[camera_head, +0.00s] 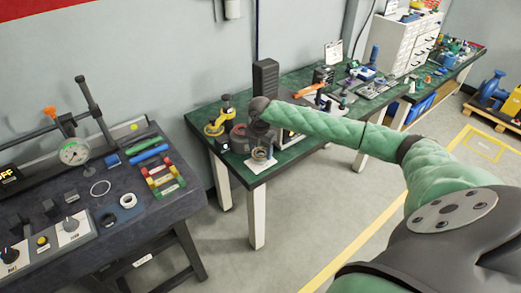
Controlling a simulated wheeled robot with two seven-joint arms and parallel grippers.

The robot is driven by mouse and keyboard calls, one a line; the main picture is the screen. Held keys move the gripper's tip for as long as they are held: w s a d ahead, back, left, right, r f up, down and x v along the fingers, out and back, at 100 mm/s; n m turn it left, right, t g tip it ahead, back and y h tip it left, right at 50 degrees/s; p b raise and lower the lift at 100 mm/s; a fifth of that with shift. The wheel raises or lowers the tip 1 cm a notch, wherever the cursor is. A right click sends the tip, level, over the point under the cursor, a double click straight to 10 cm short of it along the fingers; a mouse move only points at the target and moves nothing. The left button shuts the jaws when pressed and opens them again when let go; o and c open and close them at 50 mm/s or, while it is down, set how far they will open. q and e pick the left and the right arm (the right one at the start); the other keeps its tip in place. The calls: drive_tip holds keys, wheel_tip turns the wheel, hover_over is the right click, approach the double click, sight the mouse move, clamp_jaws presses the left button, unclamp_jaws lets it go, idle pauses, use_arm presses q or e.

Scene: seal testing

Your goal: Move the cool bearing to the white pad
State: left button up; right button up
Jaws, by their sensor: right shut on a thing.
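My right gripper (260,140), at the end of the green-sleeved arm, points down near the front corner of the green-topped bench (290,152). It is shut on a small ring-shaped bearing (262,154), which is at the white pad (252,164). The bearing hides part of the pad. I cannot tell whether it rests on the pad or hangs just above it. The fingers are small and dark here, so their grip is hard to make out. My left gripper is not in view.
A dark round device (239,138) and a yellow-based tool (214,128) stand close left of the gripper. A tall black block (265,77) stands behind. A dark table (95,230) with a gauge (74,152) and rings is at left. Floor lies between the tables.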

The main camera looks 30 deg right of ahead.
drive_tip(key=shift+f, duration=0.25)
drive_tip(key=shift+f, duration=0.1)
idle(0.4)
drive_tip(key=o, duration=1.2)
drive_tip(key=shift+o, duration=0.2)
